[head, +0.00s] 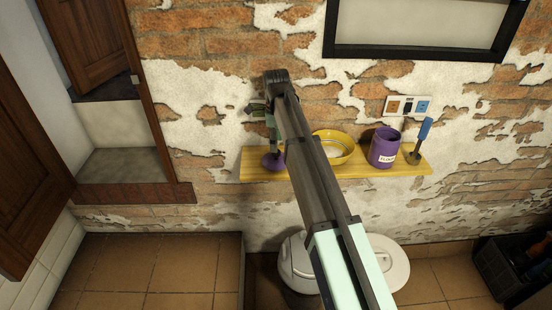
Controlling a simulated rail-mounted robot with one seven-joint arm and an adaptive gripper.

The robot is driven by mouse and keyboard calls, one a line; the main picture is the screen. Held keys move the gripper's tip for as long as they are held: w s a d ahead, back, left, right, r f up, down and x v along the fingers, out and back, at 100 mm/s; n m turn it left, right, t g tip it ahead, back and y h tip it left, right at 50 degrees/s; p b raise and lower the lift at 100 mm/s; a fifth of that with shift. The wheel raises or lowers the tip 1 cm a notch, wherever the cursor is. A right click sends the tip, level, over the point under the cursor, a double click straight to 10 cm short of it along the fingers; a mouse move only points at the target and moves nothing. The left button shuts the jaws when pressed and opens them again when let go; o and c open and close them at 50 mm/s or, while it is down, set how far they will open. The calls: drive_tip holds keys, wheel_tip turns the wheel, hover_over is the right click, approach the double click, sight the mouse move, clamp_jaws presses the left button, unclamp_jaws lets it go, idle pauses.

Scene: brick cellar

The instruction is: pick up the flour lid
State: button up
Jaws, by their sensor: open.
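The purple flour lid (272,163) lies near the left end of the yellow wall shelf (350,172). My gripper (274,147) points down right above the lid, with its fingertips at or just over the lid's top. It is open, and the lid still rests on the shelf. I cannot tell whether the fingers touch the lid. The purple flour canister (384,149), with a white label, stands upright toward the right of the shelf. My arm crosses the view and hides part of the shelf's middle.
A yellow bowl (334,157) sits on the shelf between the lid and the canister, partly behind my arm. A blue-handled tool (424,134) stands at the right end. A brick wall is close behind. A white toilet (386,265) and a dark crate (508,266) are below.

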sight(276, 157)
drive_tip(key=shift+f+p, duration=0.95)
drive_tip(key=shift+f, duration=1.8)
clamp_jaws()
